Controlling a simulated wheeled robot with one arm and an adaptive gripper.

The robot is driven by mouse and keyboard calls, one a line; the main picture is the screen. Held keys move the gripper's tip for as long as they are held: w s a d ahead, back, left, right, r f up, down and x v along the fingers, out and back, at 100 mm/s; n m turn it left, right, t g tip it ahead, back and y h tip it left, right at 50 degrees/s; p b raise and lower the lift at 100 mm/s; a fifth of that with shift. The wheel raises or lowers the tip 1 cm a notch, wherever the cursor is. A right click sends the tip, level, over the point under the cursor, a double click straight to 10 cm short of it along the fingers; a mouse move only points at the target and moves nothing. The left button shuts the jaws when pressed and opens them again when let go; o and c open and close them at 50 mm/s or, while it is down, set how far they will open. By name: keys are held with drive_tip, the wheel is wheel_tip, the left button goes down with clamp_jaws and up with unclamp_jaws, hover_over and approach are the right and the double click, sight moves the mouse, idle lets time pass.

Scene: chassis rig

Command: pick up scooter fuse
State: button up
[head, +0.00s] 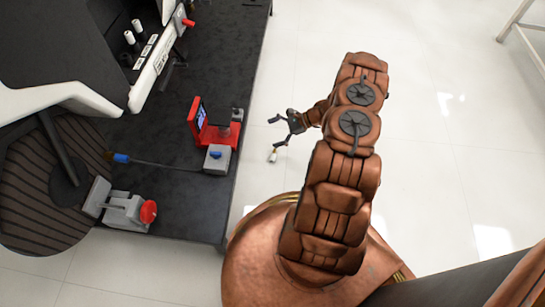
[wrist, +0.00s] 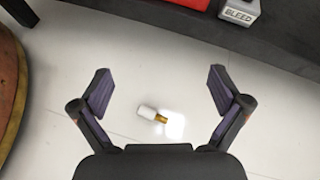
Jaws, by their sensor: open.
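A small white cylinder with a brass end, which looks like the scooter fuse (wrist: 148,113), lies on its side on the pale floor in the wrist view. It also shows in the head view as a small light piece (head: 273,156) just below my gripper (head: 274,134). In the wrist view my gripper (wrist: 160,90) is open and empty. Its two purple-padded fingers stand wide apart, with the fuse between them in the picture but apart from both. I cannot tell the exact height above the floor.
The dark rig platform (head: 180,120) stands to the left, its edge close to my gripper. It carries a red device (head: 212,134), a grey box with a blue switch (head: 217,158) and a red knob (head: 148,211). White cylinders (head: 129,37) stand on its panel.

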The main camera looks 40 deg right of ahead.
sight(274, 154)
drive_tip(key=s+d+f+m+t, duration=0.1)
drive_tip(key=f+m, duration=0.1)
drive_tip(key=f, duration=0.2)
drive_tip(key=s+d+f+m+t+h, duration=0.1)
drive_tip(key=s+d+f, duration=0.1)
drive_tip(key=f, duration=0.3)
drive_tip(key=s+d+f+m+t+h, duration=0.1)
drive_tip(key=d+f+m, duration=0.1)
drive_tip(key=f, duration=0.2)
drive_tip(key=shift+s+f+m+t, duration=0.2)
drive_tip(key=shift+f+m+t, duration=0.1)
drive_tip(key=shift+t, duration=0.1)
drive_tip(key=shift+w+a+f+b, duration=0.25)
drive_tip(key=shift+w+f+b, duration=0.05)
drive_tip(key=shift+b+x, duration=1.4)
drive_tip(key=shift+x, duration=2)
drive_tip(key=c, duration=1)
